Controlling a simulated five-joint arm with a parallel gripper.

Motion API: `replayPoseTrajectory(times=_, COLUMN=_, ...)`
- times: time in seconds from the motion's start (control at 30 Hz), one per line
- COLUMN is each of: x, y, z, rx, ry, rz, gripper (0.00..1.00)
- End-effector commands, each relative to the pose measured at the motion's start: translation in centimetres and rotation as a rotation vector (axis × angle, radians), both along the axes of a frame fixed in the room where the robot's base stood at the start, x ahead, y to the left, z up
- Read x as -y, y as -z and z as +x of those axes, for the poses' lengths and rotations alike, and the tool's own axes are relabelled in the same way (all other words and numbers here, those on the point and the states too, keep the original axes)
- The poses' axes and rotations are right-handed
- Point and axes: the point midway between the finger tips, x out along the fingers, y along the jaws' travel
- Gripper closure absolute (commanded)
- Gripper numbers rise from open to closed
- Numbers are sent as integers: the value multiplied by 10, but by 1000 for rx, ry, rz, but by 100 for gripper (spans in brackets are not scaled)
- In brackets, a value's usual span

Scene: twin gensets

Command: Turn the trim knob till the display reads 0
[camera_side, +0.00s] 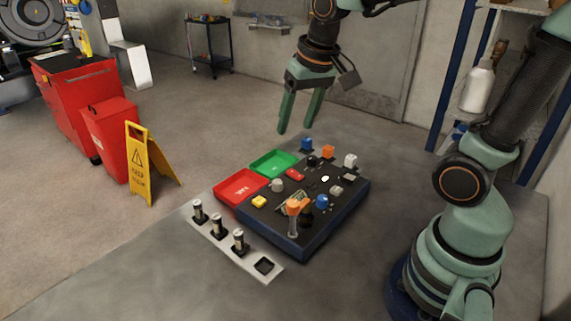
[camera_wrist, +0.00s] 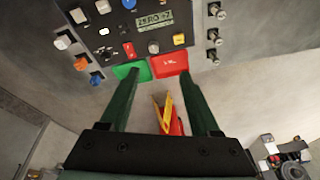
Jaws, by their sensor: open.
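The display (camera_wrist: 153,20) on the dark panel (camera_side: 315,235) shows ZERO and what looks like a 7 in the wrist view; its sign is too small to be sure of. A round grey knob (camera_side: 277,185), likely the trim knob, stands beside the display near the trays; it also shows in the wrist view (camera_wrist: 153,47). My gripper (camera_side: 296,129) is open and empty, pointing down, above and behind the panel and apart from the knob. In the wrist view its fingertips (camera_wrist: 158,76) lie over the tray side of the panel.
A green tray (camera_side: 287,157) and a red tray (camera_side: 229,184) adjoin the panel. A pale strip (camera_side: 226,249) holds upright cylinders.

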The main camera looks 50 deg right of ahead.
Motion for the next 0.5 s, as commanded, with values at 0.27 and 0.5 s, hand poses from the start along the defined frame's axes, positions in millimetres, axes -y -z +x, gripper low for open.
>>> replayPoseTrajectory(times=0.27, x=14, y=36, z=49, rx=-176, ry=270, rz=56, gripper=37)
replayPoseTrajectory(times=0.5, x=22, y=65, z=71, rx=-262, ry=422, rz=72, gripper=37)
